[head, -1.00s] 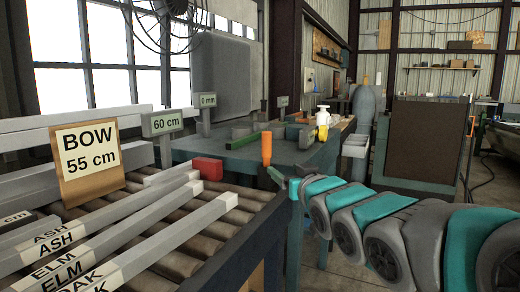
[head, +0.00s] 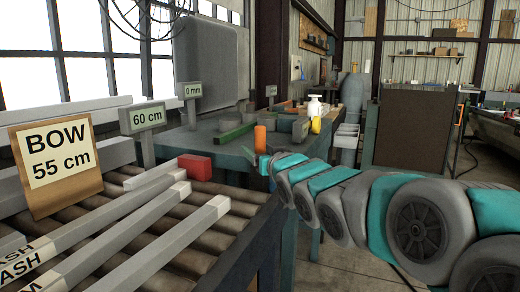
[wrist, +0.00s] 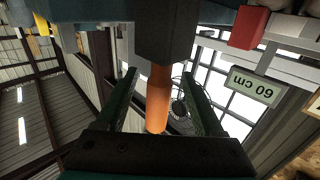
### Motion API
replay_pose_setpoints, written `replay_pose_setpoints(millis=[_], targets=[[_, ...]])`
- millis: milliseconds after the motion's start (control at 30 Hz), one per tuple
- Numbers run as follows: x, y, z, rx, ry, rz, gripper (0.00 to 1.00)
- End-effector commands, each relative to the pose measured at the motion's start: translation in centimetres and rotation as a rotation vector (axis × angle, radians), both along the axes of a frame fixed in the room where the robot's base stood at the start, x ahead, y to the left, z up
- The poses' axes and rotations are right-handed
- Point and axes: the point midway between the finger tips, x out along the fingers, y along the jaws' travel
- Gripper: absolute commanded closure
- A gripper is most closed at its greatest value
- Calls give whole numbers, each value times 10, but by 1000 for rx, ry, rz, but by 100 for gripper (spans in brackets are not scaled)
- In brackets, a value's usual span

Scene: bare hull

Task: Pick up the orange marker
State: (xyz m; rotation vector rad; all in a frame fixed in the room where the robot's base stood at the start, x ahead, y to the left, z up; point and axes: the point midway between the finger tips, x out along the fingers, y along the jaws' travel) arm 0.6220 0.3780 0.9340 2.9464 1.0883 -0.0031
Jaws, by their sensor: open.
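The orange marker (head: 260,139) stands upright at the near edge of the teal bench, beyond the rollers, in the head view. In the wrist view the marker (wrist: 158,98) lies between my two fingers, with a dark block at its upper end in the picture. My gripper (wrist: 159,76) is open, one finger on each side of the marker, with gaps visible on both sides. In the head view my gripper (head: 249,156) is small and beside the marker's lower part; its fingers are partly hidden there.
A 60 cm sign (head: 142,117) and a BOW 55 cm sign (head: 58,157) stand further left. A white bottle (head: 315,106) and a yellow item (head: 316,125) stand behind, on the bench (head: 200,138).

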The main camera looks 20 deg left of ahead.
Motion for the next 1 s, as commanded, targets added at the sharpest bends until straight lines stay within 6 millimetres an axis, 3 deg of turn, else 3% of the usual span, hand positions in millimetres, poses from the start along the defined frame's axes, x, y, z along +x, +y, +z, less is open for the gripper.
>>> replay_pose_setpoints(millis=[200, 467, 1000], targets=[[18, 15, 0, -1, 0, 0, 31], [20, 16, 1, 0, 0, 0, 31], [19, 16, 1, 1, -2, 0, 91]])
